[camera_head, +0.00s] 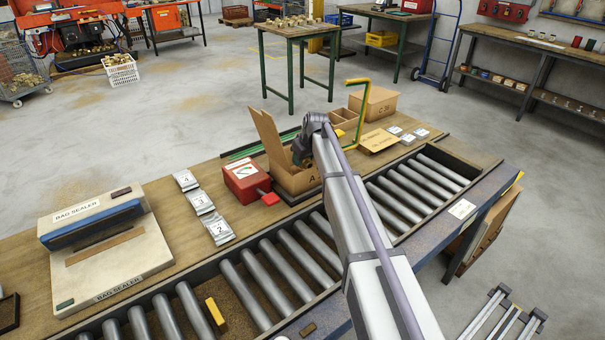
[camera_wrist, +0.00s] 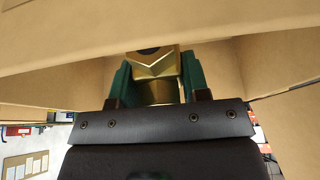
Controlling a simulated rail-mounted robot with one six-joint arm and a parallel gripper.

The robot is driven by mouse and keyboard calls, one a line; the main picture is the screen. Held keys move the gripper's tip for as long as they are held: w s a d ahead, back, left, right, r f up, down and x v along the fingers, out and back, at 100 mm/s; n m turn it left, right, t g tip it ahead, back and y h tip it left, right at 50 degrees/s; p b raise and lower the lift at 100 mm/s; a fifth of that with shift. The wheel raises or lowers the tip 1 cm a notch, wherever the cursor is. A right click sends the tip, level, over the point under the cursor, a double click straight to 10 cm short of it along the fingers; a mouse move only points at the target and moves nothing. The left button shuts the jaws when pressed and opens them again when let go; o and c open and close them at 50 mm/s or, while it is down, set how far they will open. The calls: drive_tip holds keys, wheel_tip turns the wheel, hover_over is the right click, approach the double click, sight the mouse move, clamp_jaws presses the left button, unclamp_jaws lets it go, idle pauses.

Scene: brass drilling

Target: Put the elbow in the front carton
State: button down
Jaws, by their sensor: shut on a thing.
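The brass elbow (camera_wrist: 156,64) shows in the wrist view between the green-padded fingers of my gripper (camera_wrist: 153,85). My gripper is shut on it. Brown cardboard surrounds the elbow above and on both sides. In the head view, an open carton (camera_head: 291,181) marked A stands on the bench behind the roller conveyor, with a tall flap raised at its left. My arm's end reaches down at this carton's opening and hides part of it. The elbow itself cannot be made out in the head view. The wrist view does not show how far it is above the carton's floor.
A red box (camera_head: 246,180) stands just left of the carton. Labelled packets (camera_head: 201,201) and a bag sealer (camera_head: 105,240) lie further left. Another carton (camera_head: 374,103) stands behind, near a green and yellow bent rail (camera_head: 358,110). The roller conveyor (camera_head: 290,252) runs along the front.

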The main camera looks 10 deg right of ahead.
sight(303, 166)
wheel_tip(303, 166, down, 4)
drive_tip(key=b, duration=0.3)
drive_tip(key=shift+r, duration=0.35)
drive_tip(key=shift+f, duration=0.2)
drive_tip(key=c, duration=0.6)
unclamp_jaws()
drive_tip(key=shift+r, duration=0.1)
